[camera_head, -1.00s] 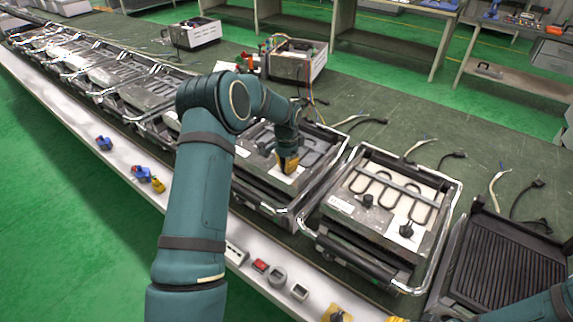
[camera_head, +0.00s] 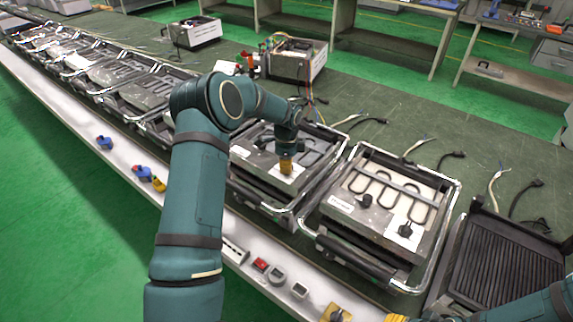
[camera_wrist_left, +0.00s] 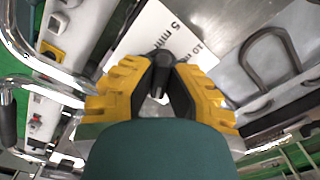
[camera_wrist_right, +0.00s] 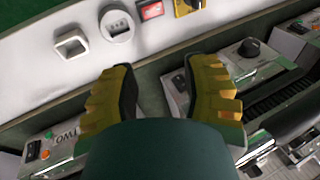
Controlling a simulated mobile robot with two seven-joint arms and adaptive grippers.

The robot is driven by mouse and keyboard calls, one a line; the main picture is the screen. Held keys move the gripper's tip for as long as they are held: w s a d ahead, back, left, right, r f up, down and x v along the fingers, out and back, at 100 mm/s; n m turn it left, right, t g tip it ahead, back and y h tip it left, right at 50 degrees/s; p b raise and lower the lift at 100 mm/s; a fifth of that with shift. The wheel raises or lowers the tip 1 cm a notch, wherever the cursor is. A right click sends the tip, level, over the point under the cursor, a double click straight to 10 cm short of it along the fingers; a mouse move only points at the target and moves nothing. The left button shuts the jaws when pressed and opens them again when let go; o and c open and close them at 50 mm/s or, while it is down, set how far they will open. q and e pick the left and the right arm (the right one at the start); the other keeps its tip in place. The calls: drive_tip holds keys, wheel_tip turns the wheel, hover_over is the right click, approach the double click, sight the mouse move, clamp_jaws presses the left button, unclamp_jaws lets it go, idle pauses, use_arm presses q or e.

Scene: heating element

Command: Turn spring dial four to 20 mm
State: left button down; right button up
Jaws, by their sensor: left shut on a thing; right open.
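My left gripper (camera_head: 286,166) points down over a grill unit with a looped heating element, left of the middle unit. In the left wrist view its yellow fingers (camera_wrist_left: 160,92) are shut on a black dial (camera_wrist_left: 161,60). A white scale plate (camera_wrist_left: 170,32) under the dial shows the marks "5 mm" and "10 mm"; a 20 mm mark is not visible. The dial's pointing direction is hidden by the fingers. In the right wrist view my right gripper (camera_wrist_right: 164,88) is open and empty above the table's front edge.
To the right a second unit (camera_head: 385,210) carries two black knobs and a looped element. A ribbed grill plate (camera_head: 505,265) lies farther right. Small switches and sockets, including a red switch (camera_head: 260,265), lie along the white front ledge. Loose cables lie behind the units.

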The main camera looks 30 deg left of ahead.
use_arm(q)
drive_tip(key=shift+s+f, duration=0.1)
idle(0.4)
drive_tip(key=c, duration=1)
unclamp_jaws()
wheel_tip(320, 180, up, 12)
drive_tip(key=shift+r, duration=0.1)
